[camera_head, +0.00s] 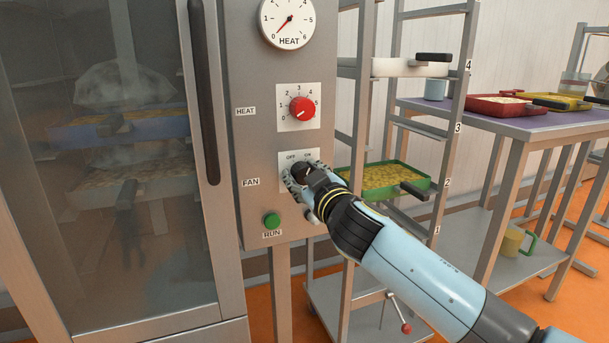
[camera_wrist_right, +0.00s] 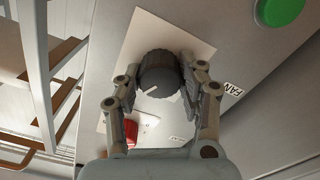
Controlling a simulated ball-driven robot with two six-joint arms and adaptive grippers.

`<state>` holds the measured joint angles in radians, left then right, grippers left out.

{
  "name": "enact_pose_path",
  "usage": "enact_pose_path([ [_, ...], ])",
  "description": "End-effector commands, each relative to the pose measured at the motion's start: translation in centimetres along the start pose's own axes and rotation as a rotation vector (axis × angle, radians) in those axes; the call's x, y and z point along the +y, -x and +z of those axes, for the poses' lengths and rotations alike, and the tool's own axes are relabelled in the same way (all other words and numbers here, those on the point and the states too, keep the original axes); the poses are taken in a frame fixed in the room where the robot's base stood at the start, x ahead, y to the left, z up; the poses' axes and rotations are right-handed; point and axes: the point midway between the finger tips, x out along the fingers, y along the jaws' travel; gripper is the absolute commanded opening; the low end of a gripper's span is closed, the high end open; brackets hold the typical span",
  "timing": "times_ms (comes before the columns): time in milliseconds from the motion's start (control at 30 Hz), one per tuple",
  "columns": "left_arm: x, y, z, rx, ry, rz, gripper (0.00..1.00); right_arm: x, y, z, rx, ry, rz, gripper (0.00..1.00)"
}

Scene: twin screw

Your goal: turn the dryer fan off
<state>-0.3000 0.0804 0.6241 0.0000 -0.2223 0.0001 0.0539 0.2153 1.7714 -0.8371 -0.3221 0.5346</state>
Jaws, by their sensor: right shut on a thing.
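The fan switch is a dark round knob (camera_head: 302,172) on a white plate marked OFF at the left and ON at the right, on the dryer's grey front panel. In the right wrist view the knob (camera_wrist_right: 158,72) shows a white pointer line, which appears to lean to the ON side. My right gripper (camera_head: 305,176) reaches in from the lower right and is shut on the knob; its fingers (camera_wrist_right: 162,78) sit on both sides of it. The gripper partly hides the plate. My left gripper is not in view.
Above are a red heat knob (camera_head: 302,108) and a heat dial (camera_head: 288,20). A green RUN button (camera_head: 272,221) is below left. The glass dryer door (camera_head: 100,230) with its dark handle (camera_head: 204,95) is at the left. A rack holding a green tray (camera_head: 428,183) stands close at the right.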

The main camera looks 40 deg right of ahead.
Motion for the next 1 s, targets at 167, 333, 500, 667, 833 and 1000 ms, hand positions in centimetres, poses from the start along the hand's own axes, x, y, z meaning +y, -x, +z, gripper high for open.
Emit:
enact_pose_path([
  [167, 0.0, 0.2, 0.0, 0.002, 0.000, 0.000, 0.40, 0.0, 0.0, 0.0, -0.001, 0.093, 0.000, 0.07],
  [333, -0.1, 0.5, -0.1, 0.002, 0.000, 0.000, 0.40, -0.1, 0.0, 0.0, 0.000, 0.229, -0.001, 0.07],
  [500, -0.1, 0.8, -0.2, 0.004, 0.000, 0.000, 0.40, -0.1, 0.0, -0.1, 0.000, 0.390, -0.001, 0.07],
  [667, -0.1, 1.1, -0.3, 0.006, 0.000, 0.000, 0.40, -0.1, 0.0, 0.0, 0.000, 0.543, -0.002, 0.07],
  [833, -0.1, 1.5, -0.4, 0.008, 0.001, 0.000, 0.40, -0.1, 0.0, 0.0, 0.000, 0.695, -0.001, 0.07],
  [1000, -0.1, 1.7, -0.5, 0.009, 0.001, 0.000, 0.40, -0.2, 0.0, 0.1, -0.001, 0.825, -0.002, 0.07],
])
